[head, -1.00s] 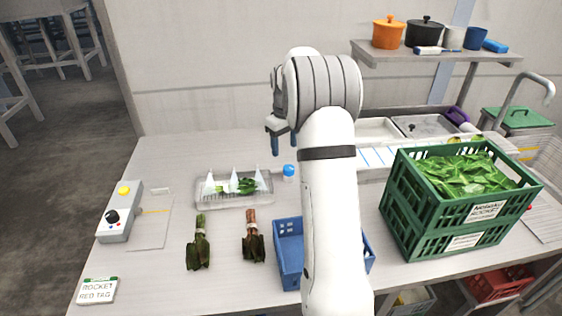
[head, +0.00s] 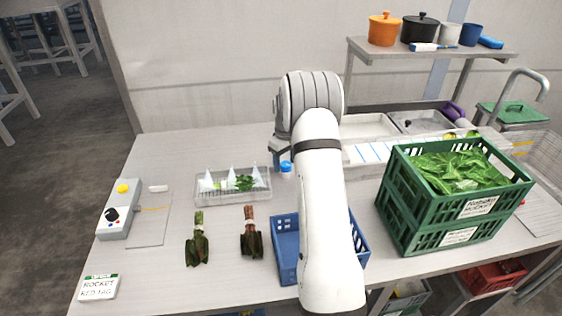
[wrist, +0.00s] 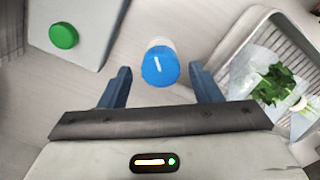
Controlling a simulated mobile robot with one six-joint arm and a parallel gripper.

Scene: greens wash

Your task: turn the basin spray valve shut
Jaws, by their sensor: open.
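The spray valve appears as a round blue knob with a white line on top and a pale base. In the head view the blue knob (head: 286,167) stands on the table just right of a clear tray, beside my gripper (head: 279,160). In the wrist view the knob (wrist: 160,67) lies between the two blue fingers of my gripper (wrist: 159,74). The fingers are open, with a gap on each side of the knob, and do not appear to touch it. The white line is slightly tilted from the picture's vertical. My arm hides part of the area right of the knob.
A blue crate (head: 287,249) and a green crate of leaves (head: 407,228) stand near my arm. A grey control box (head: 119,222) is at left. The wrist view shows a green button (wrist: 64,36) on a grey box.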

